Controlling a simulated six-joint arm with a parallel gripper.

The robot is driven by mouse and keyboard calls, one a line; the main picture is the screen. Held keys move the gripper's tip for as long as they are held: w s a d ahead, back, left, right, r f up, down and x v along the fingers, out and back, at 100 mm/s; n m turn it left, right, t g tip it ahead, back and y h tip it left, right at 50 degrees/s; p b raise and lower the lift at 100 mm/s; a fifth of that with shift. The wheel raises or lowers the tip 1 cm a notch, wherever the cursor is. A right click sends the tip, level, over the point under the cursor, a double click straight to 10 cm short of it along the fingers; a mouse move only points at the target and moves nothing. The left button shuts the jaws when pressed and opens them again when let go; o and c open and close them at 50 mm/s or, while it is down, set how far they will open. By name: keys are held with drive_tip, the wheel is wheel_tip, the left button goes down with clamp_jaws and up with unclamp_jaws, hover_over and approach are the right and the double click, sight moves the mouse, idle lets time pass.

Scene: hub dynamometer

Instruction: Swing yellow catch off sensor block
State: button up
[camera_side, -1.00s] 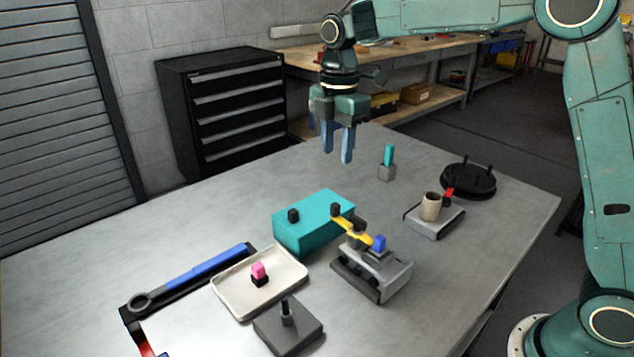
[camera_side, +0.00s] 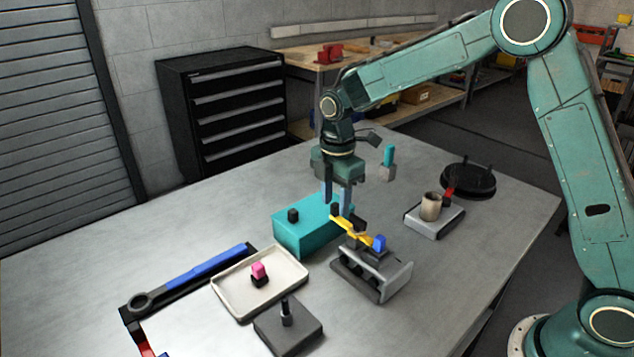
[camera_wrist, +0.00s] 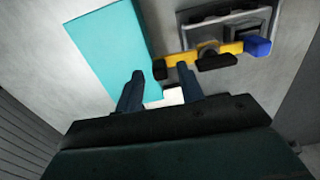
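The yellow catch (camera_side: 351,230) is a flat bar. It runs from a dark knob by the teal block's right edge to a blue knob (camera_side: 380,243) on the grey sensor block (camera_side: 388,283). In the wrist view the yellow catch (camera_wrist: 228,50) spans from the dark knob (camera_wrist: 159,69) to the blue knob (camera_wrist: 257,46). My gripper (camera_side: 337,197) points down above the teal block's far right part, just behind the dark knob. Its two fingers are apart and empty, as the wrist view shows (camera_wrist: 160,88). It appears not to touch the catch.
The teal block (camera_side: 305,230) stands left of the catch. A cream tray (camera_side: 226,297) with a pink-topped part (camera_side: 258,272) is in front. A dark block with a peg (camera_side: 288,330) stands nearby. A beige cup (camera_side: 431,206) on a grey base is at right.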

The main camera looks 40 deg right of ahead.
drive_tip(key=shift+f, duration=0.7)
clamp_jaws()
drive_tip(key=shift+d, duration=0.15)
drive_tip(key=s+d+m, duration=0.6)
drive_tip(key=m, duration=1.1)
drive_tip(key=shift+s+m, duration=0.3)
idle(0.3)
